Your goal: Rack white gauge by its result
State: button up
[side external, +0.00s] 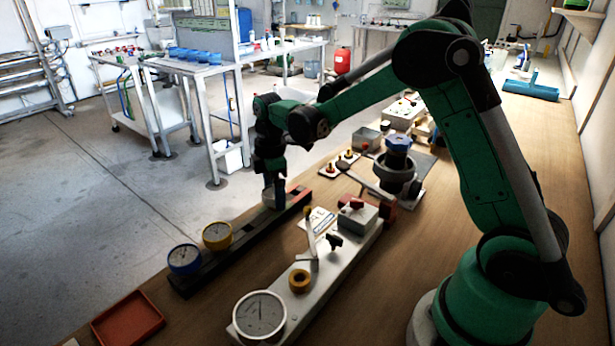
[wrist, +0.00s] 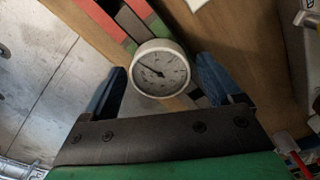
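The white gauge (wrist: 160,72) has a round pale dial and shows in the wrist view between the two blue fingers of my gripper (wrist: 162,64). A narrow gap seems to show on each side of it, so my gripper looks open around it. In the side view my gripper (side external: 272,192) is low over the far part of the long dark rack (side external: 205,273). The rack has red parts; it also shows under the gauge in the wrist view (wrist: 133,22). Whether the gauge is seated in it is hidden. A blue gauge (side external: 184,259) and a yellow gauge (side external: 217,236) stand at the rack's near end.
A grey test bench (side external: 325,265) with a large white dial (side external: 260,314), a brass ring (side external: 299,280) and a black knob lies right of the rack. A red tray (side external: 127,318) is at the near left. A blue-topped device (side external: 398,143) stands behind. Bare wood lies between rack and bench.

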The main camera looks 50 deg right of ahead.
jog(key=shift+o, duration=0.5)
jog(key=shift+r, duration=2.8)
jog(key=shift+s+r, duration=0.1)
jog(key=shift+s+a+r+m+t, duration=0.55)
jog(key=shift+s+a+m+t, duration=0.5)
jog(key=shift+s+m, duration=1)
jog(key=shift+s+a+r+m+t, duration=0.7)
jog(key=shift+s+m+t, duration=0.6)
jog(key=shift+s+m, duration=0.75)
jog(key=shift+s+a+r+m+t, duration=0.4)
jog(key=shift+s+a+m+t, duration=0.7)
jog(key=shift+s+m, duration=0.95)
jog(key=shift+s+d, duration=0.1)
jog(key=shift+s, duration=0.05)
